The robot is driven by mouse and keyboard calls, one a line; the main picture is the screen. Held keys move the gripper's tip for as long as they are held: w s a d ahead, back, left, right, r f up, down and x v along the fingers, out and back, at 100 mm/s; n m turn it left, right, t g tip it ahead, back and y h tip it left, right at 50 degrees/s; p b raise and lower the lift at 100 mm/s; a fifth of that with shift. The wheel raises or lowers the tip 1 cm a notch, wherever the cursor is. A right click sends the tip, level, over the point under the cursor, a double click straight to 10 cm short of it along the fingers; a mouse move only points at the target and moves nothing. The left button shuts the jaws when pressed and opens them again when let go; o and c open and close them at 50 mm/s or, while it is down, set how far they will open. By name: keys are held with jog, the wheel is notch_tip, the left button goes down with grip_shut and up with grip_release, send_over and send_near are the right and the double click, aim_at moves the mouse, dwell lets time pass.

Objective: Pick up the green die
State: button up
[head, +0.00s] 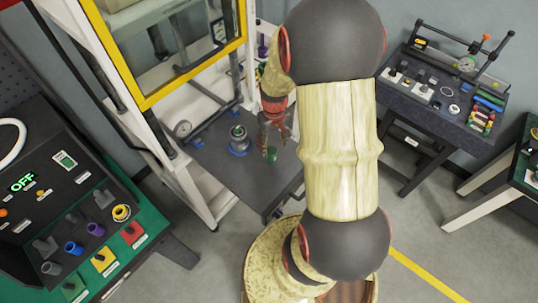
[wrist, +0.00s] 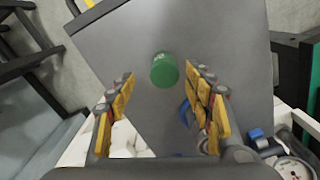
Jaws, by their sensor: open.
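The green die (head: 272,155) is a small green cylinder standing on the dark grey platform (head: 215,165) of the white and yellow framed machine. In the wrist view the green die (wrist: 164,70) shows its top, with faint marks on it, a little beyond the fingertips. My gripper (head: 275,135) is above the die in the head view. In the wrist view my gripper (wrist: 160,78) is open and empty, with one yellow-padded finger on each side of the die's line. I see no contact between the fingers and the die.
A metal fitting on a blue base (head: 238,142) stands on the platform left of the die. A round gauge (head: 183,128) is at the platform's left edge; a gauge (wrist: 296,168) also shows in the wrist view. Yellow-edged frame bars (head: 190,75) rise behind.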

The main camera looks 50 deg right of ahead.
aim_at(272, 150)
jog(key=f, duration=0.5)
jog(key=shift+w+a+f, duration=0.1)
jog(key=shift+w+a, duration=0.1)
jog(key=shift+a, duration=0.15)
jog(key=shift+f, duration=0.25)
jog(key=shift+c, duration=1.4)
grip_shut()
